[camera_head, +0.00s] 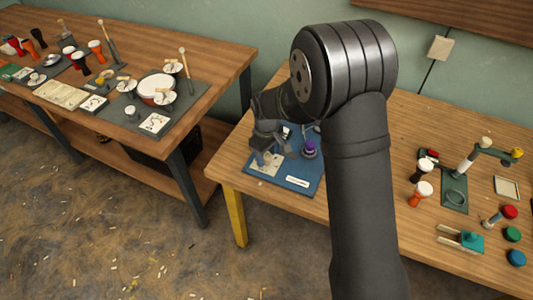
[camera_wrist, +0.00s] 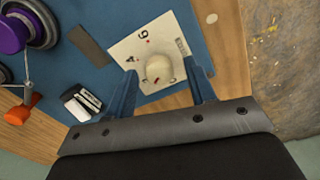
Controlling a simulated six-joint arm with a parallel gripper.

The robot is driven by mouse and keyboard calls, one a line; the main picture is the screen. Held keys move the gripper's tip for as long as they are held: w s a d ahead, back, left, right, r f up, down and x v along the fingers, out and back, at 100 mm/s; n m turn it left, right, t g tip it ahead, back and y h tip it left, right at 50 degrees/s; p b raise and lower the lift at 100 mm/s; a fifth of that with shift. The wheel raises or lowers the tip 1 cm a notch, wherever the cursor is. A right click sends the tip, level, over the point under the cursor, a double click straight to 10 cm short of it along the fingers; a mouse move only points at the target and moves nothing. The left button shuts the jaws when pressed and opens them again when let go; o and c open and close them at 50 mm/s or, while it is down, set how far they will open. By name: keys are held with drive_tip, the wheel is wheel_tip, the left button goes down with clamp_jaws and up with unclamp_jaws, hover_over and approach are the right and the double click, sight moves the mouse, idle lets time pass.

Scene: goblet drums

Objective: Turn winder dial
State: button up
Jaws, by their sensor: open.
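The winder dial is a round cream knob (camera_wrist: 158,68) on a square cream plate (camera_wrist: 128,48) with dark digits and small red marks. The plate lies on a blue board (camera_head: 305,186) on the right bench. My gripper (camera_wrist: 160,66) is open, with one finger on each side of the knob. Gaps show between the knob and both fingers in the wrist view. The knob's pointing direction cannot be told. In the head view my gripper (camera_head: 266,146) is over the board's left part and hides some of the dial plate (camera_head: 262,166).
A purple spool (camera_wrist: 12,34), an orange piece (camera_wrist: 22,108) and a black-and-white block (camera_wrist: 80,103) are near the dial. Small drums (camera_head: 421,190) and a green stand (camera_head: 454,192) are farther right. Another bench (camera_head: 140,35) stands left, across a gap.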

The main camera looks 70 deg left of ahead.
drive_tip(key=c, duration=1)
drive_tip(key=shift+o, duration=0.2)
drive_tip(key=shift+m, duration=0.3)
drive_tip(key=m, duration=0.5)
drive_tip(key=shift+m, duration=0.3)
drive_tip(key=m, duration=0.5)
drive_tip(key=shift+m, duration=0.4)
drive_tip(key=o, duration=1)
drive_tip(key=shift+c, duration=0.2)
